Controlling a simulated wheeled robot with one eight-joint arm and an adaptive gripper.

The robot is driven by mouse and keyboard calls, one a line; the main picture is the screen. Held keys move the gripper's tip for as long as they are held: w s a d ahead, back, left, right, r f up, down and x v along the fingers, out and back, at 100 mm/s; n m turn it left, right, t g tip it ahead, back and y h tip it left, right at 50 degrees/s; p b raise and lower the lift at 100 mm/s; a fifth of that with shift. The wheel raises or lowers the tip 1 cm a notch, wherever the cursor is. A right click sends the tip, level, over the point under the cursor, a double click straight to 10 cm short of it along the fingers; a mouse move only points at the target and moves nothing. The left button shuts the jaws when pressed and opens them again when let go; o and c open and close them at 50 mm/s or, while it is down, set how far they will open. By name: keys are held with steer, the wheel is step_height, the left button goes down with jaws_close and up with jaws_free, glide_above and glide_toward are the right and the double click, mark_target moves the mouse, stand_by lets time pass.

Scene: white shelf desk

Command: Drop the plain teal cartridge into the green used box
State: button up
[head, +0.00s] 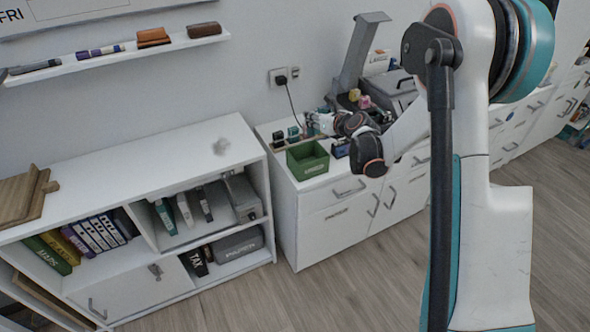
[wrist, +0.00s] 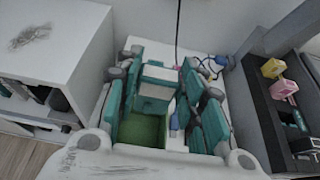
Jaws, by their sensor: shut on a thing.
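The green used box (head: 307,163) stands open on the white counter in the head view. In the wrist view its green inside (wrist: 143,130) shows below, between my fingers. My gripper (head: 314,124) is just above and behind the box in the head view. Its teal fingers (wrist: 163,72) frame the wrist view and are shut on a small teal block with a pale face, the teal cartridge (wrist: 156,84). The fingers partly hide the cartridge and the box rim. The cartridge appears above the box's far side; the exact gap cannot be told.
Teal cartridges (head: 278,139) stand in dark holders left of and behind the box. A dark tray (wrist: 262,105) holds yellow and pink items at right. A grey stand (head: 358,55) rises behind my arm. A cable hangs from the wall socket. A white shelf unit (head: 130,165) is left.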

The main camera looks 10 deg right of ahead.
mark_target(315, 131)
steer(key=shift+f+b, duration=1.75)
steer(key=shift+f, duration=1.3)
steer(key=o, duration=1.1)
steer(key=shift+r, duration=0.1)
steer(key=v, duration=1.2)
